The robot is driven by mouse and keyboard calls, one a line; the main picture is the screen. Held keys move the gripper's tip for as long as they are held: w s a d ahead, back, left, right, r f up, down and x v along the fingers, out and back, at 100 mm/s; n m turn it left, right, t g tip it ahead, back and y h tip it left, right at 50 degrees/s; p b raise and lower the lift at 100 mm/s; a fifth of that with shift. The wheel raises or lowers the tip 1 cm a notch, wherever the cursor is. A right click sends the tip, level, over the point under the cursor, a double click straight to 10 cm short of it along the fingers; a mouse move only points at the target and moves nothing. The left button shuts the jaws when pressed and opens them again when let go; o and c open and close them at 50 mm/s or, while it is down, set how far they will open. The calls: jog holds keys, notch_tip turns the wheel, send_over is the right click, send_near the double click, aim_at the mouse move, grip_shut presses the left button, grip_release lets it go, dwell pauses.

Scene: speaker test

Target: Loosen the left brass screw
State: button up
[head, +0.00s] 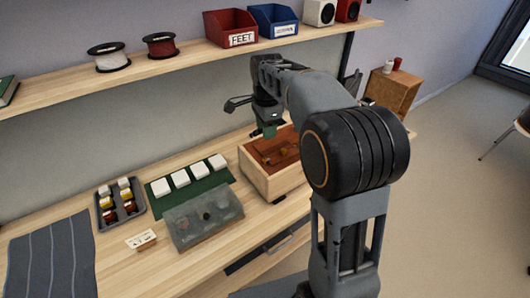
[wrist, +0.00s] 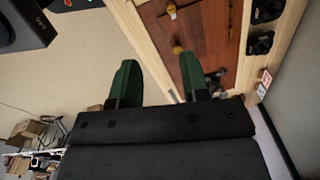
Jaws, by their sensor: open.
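A pale wooden box (head: 262,183) with a reddish-brown panel (wrist: 212,35) stands on the bench. In the wrist view two small brass pieces show on the panel, one near the fingers (wrist: 177,49) and one at the top edge (wrist: 171,10); I cannot tell which is the left screw. My gripper (wrist: 157,72) has two green fingers spread apart with nothing between them. The nearer brass piece lies just beyond the right finger in the picture, apart from it. In the head view my gripper (head: 268,130) is over the box's back part, and my arm hides some of the box.
Left of the box are a clear-lidded case (head: 203,219), a green mat (head: 212,187) with several white blocks, a dark tray (head: 121,211) and a grey cloth (head: 52,258). A shelf (head: 180,62) above carries spools and bins.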

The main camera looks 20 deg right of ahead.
aim_at(264, 158)
jog(key=f, duration=0.4)
jog(key=w+f+m, duration=0.1)
jog(key=f, duration=0.4)
jog(key=w+f+m+p, duration=0.1)
jog(key=f, duration=0.4)
jog(key=shift+w+d+f, duration=0.1)
jog(key=shift+w, duration=0.15)
grip_shut()
